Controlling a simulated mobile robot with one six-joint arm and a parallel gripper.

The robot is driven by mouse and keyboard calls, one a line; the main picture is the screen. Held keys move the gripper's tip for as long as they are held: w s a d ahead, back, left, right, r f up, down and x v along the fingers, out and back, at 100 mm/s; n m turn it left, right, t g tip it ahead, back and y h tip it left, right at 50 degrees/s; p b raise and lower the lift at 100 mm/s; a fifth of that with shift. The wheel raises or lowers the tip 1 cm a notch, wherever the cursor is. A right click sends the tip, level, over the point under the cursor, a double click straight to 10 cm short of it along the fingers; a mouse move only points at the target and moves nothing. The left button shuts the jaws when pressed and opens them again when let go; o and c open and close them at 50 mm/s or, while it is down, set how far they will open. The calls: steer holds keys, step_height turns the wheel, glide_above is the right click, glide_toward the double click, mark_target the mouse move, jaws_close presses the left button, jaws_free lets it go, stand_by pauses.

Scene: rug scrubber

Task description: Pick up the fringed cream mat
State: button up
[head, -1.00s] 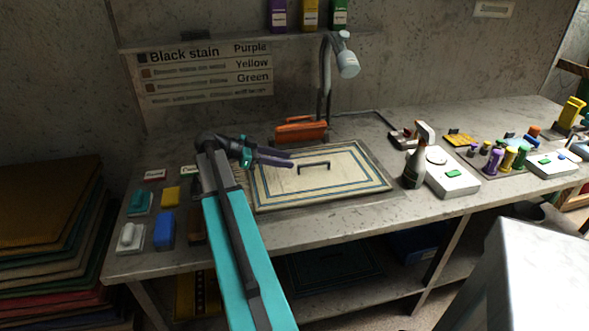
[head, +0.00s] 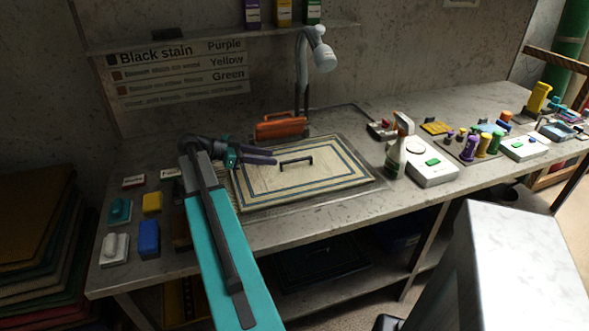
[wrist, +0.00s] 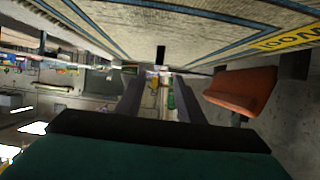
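The cream mat (head: 330,182) with blue border lines lies flat on the workbench, with a black handle (head: 296,161) standing up near its middle. Its left edge is partly hidden by my arm. My gripper (head: 274,157) is low over the mat's left part, its dark fingers pointing right towards the handle and a little short of it. In the wrist view the two fingers are apart with nothing between them. The mat fills the top of that view (wrist: 215,22), with a yellow label reading "Wool" (wrist: 290,38) and the handle (wrist: 160,54) ahead of the fingers.
An orange tool (head: 281,126) stands behind the mat, under a grey shower-like head (head: 324,58). A spray bottle (head: 395,155) and white device (head: 430,166) stand right of the mat. Coloured blocks, such as a blue one (head: 148,238), sit at left. Stacked mats (head: 35,225) stand beside the bench.

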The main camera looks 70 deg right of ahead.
mark_target(293, 160)
steer(key=shift+p+x, duration=0.5)
steer(key=shift+x, duration=2.25)
steer(key=shift+s, duration=0.1)
steer(key=shift+r+p+x, duration=0.15)
steer(key=shift+p+x, duration=0.4)
steer(key=shift+x, duration=0.35)
steer(key=shift+r+p+x, duration=0.15)
steer(key=shift+p+x, duration=0.35)
steer(key=shift+x, duration=1.3)
steer(key=shift+a, duration=0.1)
jaws_close()
